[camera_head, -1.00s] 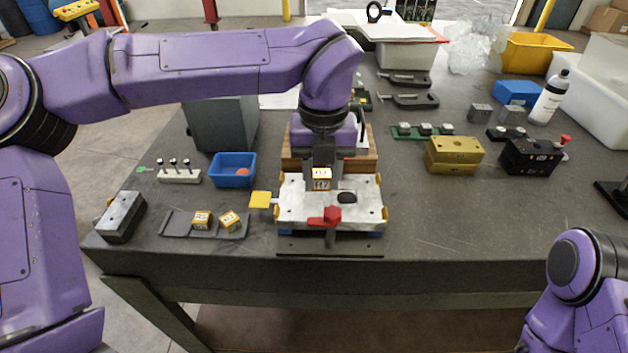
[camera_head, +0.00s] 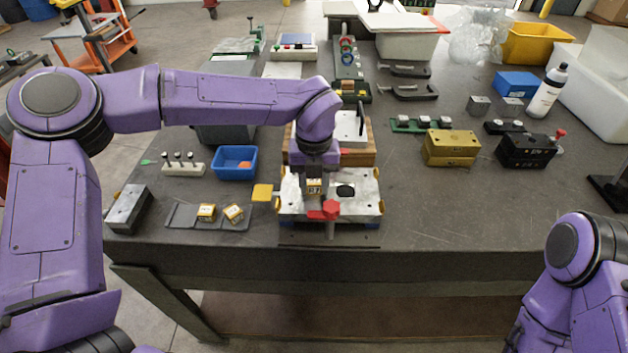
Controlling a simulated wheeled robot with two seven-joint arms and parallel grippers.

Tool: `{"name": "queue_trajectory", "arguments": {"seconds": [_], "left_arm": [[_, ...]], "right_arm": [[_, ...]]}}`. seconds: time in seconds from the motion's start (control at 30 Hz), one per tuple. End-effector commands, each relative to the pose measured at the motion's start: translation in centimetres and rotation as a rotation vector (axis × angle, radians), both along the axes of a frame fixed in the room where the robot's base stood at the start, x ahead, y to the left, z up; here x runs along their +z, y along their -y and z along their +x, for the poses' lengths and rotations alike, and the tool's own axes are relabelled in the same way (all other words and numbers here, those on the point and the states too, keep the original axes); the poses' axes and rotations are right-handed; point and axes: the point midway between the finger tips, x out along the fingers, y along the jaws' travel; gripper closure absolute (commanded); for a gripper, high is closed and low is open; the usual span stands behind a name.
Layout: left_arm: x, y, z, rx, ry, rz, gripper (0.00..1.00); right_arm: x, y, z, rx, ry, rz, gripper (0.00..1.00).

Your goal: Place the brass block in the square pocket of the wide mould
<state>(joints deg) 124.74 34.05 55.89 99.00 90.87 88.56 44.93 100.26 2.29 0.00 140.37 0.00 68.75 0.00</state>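The wide mould (camera_head: 362,208) is a pale metal plate with amber corner pieces near the table's front edge. A dark rounded pocket (camera_head: 346,191) shows in its top. My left gripper (camera_head: 314,180) is over the left half of the mould, pointing down and shut on a small brass block (camera_head: 314,188) with dark marks on its face. The block is low, close to the plate; I cannot tell whether it touches it or has entered a pocket. The square pocket is not visible, likely covered by block and gripper. My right gripper is out of view.
A red knob (camera_head: 331,209) stands at the mould's front, close to the block. A yellow tab (camera_head: 263,193) sticks out left. A blue bin (camera_head: 235,173) stands behind. The table right of the mould is clear.

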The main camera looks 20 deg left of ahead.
Motion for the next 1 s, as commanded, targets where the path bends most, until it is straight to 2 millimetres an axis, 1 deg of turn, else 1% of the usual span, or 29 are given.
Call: {"name": "queue_trajectory", "arguments": {"seconds": [0.03,0.07,0.3,0.4,0.53,0.6,0.67,0.7,0.8,0.9,1.0], "left_arm": [[0.0,0.0,0.0,0.0,0.0,0.0,0.48],[0.0,0.0,0.0,0.0,0.0,0.0,0.39],[0.0,0.0,0.0,0.0,-0.001,0.001,0.39],[-0.2,0.0,0.0,0.0,0.0,0.001,0.39],[2.1,0.0,0.1,0.0,0.005,0.001,0.39],[3.6,0.0,0.4,0.002,0.007,-0.001,0.39],[5.2,0.0,0.5,0.002,0.005,0.0,0.39],[6.5,-0.1,0.5,0.002,0.005,0.002,0.39],[8.6,0.0,0.5,0.001,0.003,0.002,0.39],[9.9,-0.1,0.5,0.0,0.002,0.001,0.39],[10.5,-0.1,0.4,0.0,-0.001,0.001,0.39]], "right_arm": [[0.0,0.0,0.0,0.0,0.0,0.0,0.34],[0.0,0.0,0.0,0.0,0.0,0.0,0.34],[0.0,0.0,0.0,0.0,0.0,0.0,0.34],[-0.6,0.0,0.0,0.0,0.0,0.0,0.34],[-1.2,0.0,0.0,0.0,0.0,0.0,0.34],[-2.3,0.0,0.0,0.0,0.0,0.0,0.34],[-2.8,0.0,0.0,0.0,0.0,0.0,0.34],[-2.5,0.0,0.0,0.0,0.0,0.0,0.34],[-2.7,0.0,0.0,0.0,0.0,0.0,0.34],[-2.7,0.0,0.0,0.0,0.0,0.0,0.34],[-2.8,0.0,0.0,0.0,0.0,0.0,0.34]]}}
